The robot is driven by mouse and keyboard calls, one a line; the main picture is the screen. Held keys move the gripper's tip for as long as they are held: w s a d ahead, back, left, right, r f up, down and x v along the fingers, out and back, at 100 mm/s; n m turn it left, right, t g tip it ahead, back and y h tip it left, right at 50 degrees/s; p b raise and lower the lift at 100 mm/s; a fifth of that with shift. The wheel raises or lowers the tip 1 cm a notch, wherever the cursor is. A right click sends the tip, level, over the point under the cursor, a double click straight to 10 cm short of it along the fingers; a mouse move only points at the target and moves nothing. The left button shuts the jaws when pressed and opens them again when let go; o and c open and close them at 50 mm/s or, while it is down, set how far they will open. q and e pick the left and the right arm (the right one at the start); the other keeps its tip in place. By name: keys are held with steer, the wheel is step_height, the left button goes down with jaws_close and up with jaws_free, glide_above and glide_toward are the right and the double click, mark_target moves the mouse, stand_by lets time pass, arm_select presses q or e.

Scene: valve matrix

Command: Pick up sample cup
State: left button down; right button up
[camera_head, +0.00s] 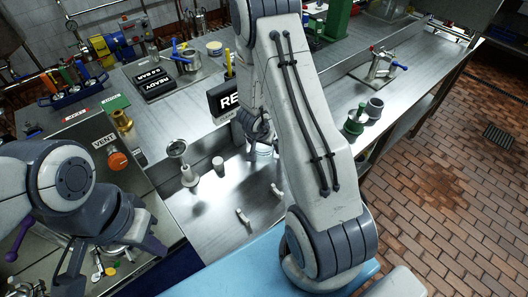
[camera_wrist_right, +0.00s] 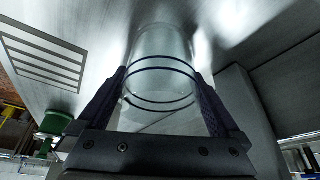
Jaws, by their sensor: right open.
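A clear sample cup with dark ring lines (camera_wrist_right: 160,68) stands between the two fingers of my right gripper (camera_wrist_right: 162,100) in the right wrist view. The fingers are open, one on each side of the cup; I cannot tell whether either touches it. In the head view my right gripper (camera_head: 258,130) is at the back of the steel basin, and a pale part of the cup (camera_head: 264,150) shows just below it, mostly hidden by my arm. My left gripper (camera_head: 108,262) is at the lower left, fingers apart, over small valve parts.
A black sign (camera_head: 222,101) stands close behind my right gripper. A gauge on a stem (camera_head: 182,160) and a small grey cylinder (camera_head: 218,166) are to its left. A green-topped piece (camera_head: 355,120) stands on the bench to the right.

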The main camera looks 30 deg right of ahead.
steer(key=c, duration=1.1)
steer(key=shift+c, duration=0.2)
steer(key=shift+r, duration=0.1)
steer(key=shift+r+p, duration=0.75)
steer(key=shift+p, duration=0.2)
step_height(320, 180, up, 3)
steer(key=p, duration=0.3)
steer(key=s, duration=0.1)
steer(key=s+r+b, duration=0.1)
steer(key=shift+s+d, duration=0.1)
steer(key=shift+s, duration=0.3)
steer(key=s+r+p, duration=0.5)
steer(key=s+p, duration=0.2)
steer(key=s, duration=0.2)
steer(key=shift+d+r, duration=0.2)
steer(key=shift+d, duration=0.05)
